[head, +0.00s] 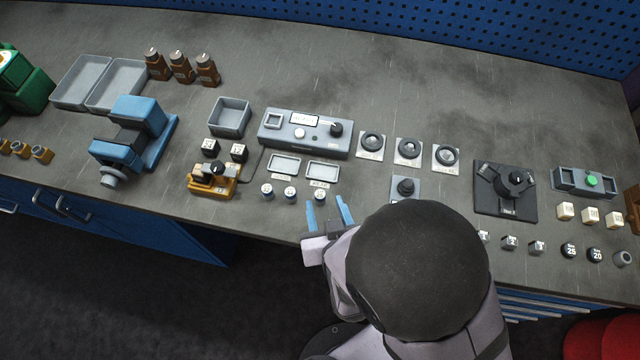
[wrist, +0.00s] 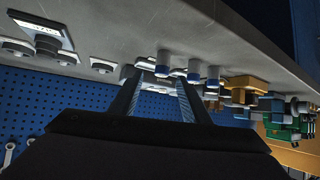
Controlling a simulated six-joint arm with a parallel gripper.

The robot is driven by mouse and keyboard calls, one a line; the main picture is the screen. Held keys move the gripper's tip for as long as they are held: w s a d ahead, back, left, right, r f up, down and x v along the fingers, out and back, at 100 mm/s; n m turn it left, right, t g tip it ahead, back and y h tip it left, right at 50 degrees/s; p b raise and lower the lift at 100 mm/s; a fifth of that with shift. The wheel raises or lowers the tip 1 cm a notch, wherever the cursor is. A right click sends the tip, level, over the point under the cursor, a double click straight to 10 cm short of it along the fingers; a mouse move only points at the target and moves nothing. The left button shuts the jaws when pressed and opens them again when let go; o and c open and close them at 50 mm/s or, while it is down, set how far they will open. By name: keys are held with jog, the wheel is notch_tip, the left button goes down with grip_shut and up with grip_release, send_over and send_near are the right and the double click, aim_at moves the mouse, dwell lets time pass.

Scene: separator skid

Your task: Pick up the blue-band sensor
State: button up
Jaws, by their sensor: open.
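Three small pale cylinders with blue bands stand in a short row near the bench's front edge: a left one (head: 267,191), a middle one (head: 290,194) and a right one (head: 320,195). I cannot tell them apart by their bands. They also show beyond my fingers in the wrist view, as a first cylinder (wrist: 163,64), a second (wrist: 194,71) and a third (wrist: 213,77). My gripper (head: 328,213) is open and empty, its blue fingers just in front of the right cylinder and apart from it. Both fingers also show in the wrist view (wrist: 157,88).
Two shallow trays (head: 285,166) and a grey instrument box (head: 305,132) stand behind the cylinders. A yellow device (head: 213,181) is to their left. A dark knob on a plate (head: 405,188) is to the right. My arm hides part of the bench front.

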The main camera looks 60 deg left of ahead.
aim_at(320, 197)
jog(key=shift+w+a+f+b, duration=0.15)
jog(key=shift+a+f+b, duration=0.2)
jog(key=shift+b, duration=0.75)
jog(key=shift+a+b, duration=0.1)
jog(key=shift+b, duration=0.4)
jog(key=b+x, duration=0.1)
jog(key=b, duration=0.2)
jog(key=shift+a+f, duration=0.15)
jog(key=shift+f, duration=0.1)
jog(key=shift+w+a+r+p, duration=0.1)
jog(key=shift+w+a+p, duration=0.1)
jog(key=shift+p, duration=0.2)
jog(key=shift+p+x, duration=0.4)
jog(key=shift+x, duration=1.15)
jog(key=shift+s+a, duration=0.1)
jog(key=shift+s, duration=0.05)
grip_shut()
